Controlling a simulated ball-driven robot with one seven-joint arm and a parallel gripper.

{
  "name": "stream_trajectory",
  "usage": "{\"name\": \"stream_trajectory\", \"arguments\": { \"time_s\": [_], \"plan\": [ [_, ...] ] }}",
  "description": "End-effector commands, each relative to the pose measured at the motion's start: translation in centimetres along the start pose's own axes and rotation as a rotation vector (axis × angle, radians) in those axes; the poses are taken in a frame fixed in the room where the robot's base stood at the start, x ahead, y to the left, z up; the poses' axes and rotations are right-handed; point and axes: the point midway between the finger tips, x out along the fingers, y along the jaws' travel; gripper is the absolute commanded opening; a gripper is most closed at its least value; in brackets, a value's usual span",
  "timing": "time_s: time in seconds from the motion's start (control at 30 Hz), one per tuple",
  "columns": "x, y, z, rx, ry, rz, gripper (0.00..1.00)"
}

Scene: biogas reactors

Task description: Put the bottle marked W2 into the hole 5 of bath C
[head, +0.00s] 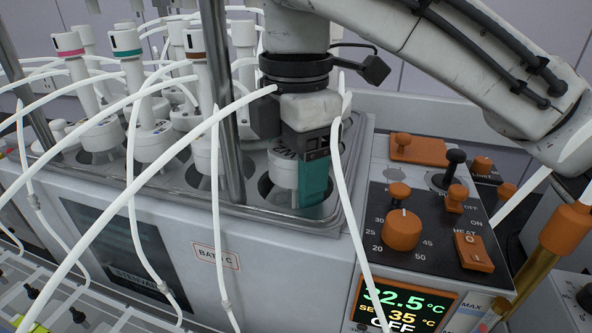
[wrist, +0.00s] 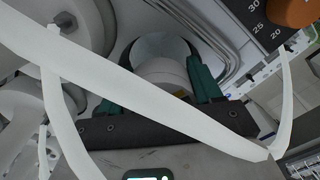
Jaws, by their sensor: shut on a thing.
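Bath C (head: 217,257) is a grey water bath with a lettered label on its front and several round holes in its lid. My gripper (head: 301,190) points down at the front right corner of the lid. Its teal fingers are shut on a white-topped bottle (head: 283,172), which stands upright in or just over a round hole (head: 264,187). In the wrist view the bottle (wrist: 165,78) sits between both fingers, with the dark hole (wrist: 150,50) behind it. The hole's number cannot be seen, and I cannot tell how deep the bottle sits.
Several capped bottles with tubes (head: 155,140) fill holes to the left. A metal post (head: 222,110) stands close left of my gripper. White hoses (head: 345,190) loop in front of and beside it. A control panel with orange knobs (head: 401,230) lies to the right.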

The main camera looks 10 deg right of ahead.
Motion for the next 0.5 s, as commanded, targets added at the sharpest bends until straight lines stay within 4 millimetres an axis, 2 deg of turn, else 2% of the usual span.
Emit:
{"name": "stream_trajectory", "arguments": {
  "time_s": [0.07, 0.1, 0.2, 0.5],
  "plan": [
    [0.08, 0.01, 0.0, 0.0, 0.001, 0.001, 0.0],
    [0.19, -0.01, -0.01, 0.0, 0.0, 0.0, 0.67],
    [0.19, -0.01, 0.0, 0.0, 0.0, 0.0, 0.74],
    [-0.15, 0.01, 0.0, 0.0, -0.001, 0.0, 0.74]
  ]
}}
